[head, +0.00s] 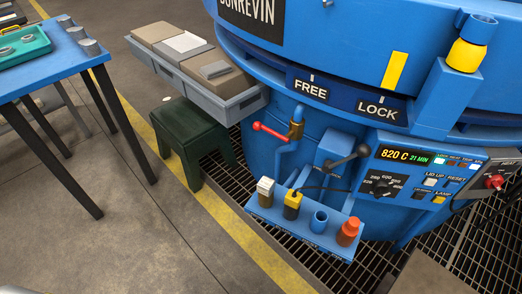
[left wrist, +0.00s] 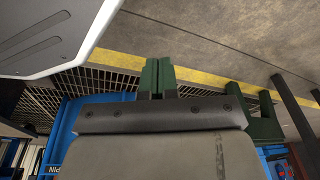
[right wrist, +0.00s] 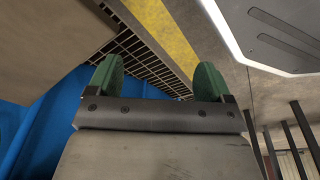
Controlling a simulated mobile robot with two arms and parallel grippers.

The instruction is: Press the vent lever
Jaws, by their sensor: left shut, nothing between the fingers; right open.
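The blue furnace (head: 300,120) fills the right of the head view. A lever with a red handle (head: 270,131) sticks out to the left from a brass fitting on a blue pipe. A dark grey lever with a black knob (head: 350,158) sits to its right, on a blue bracket. No vent label is readable, so I cannot tell which is the vent lever. My left gripper (left wrist: 157,72) is shut and empty, its green fingers together. My right gripper (right wrist: 157,72) is open and empty, its green fingers apart. Neither gripper shows in the head view.
A blue shelf (head: 305,233) with several small items juts out below the levers. A control panel (head: 420,170) is at the right. A green stool (head: 190,135) and a grey tray of blocks (head: 235,107) stand left. A blue table (head: 50,62) is far left.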

